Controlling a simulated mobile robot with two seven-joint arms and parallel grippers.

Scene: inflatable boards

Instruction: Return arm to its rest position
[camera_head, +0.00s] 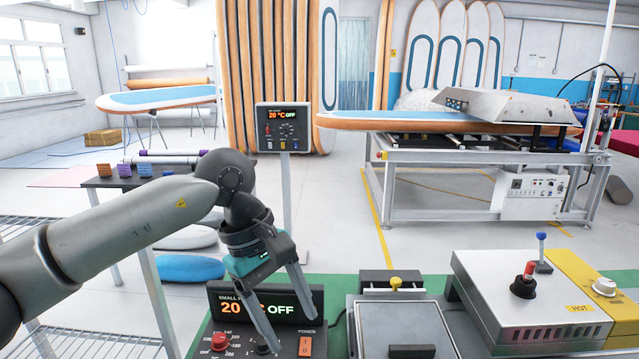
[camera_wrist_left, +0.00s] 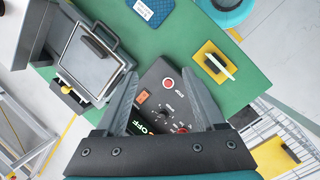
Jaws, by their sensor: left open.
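My left arm (camera_head: 110,228) reaches in from the left in the head view. Its left gripper (camera_head: 294,338) points down, open and empty, in front of the small control box (camera_head: 262,300) reading 20 °C OFF. In the left wrist view the open fingers of my gripper (camera_wrist_left: 157,70) spread on either side of the control box (camera_wrist_left: 165,95), with its red button and knob between them. Nothing is held. I cannot tell the exact gap between fingertips and box. My right arm and gripper are not in view.
On the green tabletop (camera_wrist_left: 235,75) are a grey press (camera_head: 405,325), a silver heater box (camera_head: 530,300) with a red-knobbed lever, and a yellow block (camera_wrist_left: 213,62). A metal wire rack (camera_head: 95,340) stands at left. Behind are a pedestal control panel (camera_head: 283,128) and a large board press (camera_head: 455,165).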

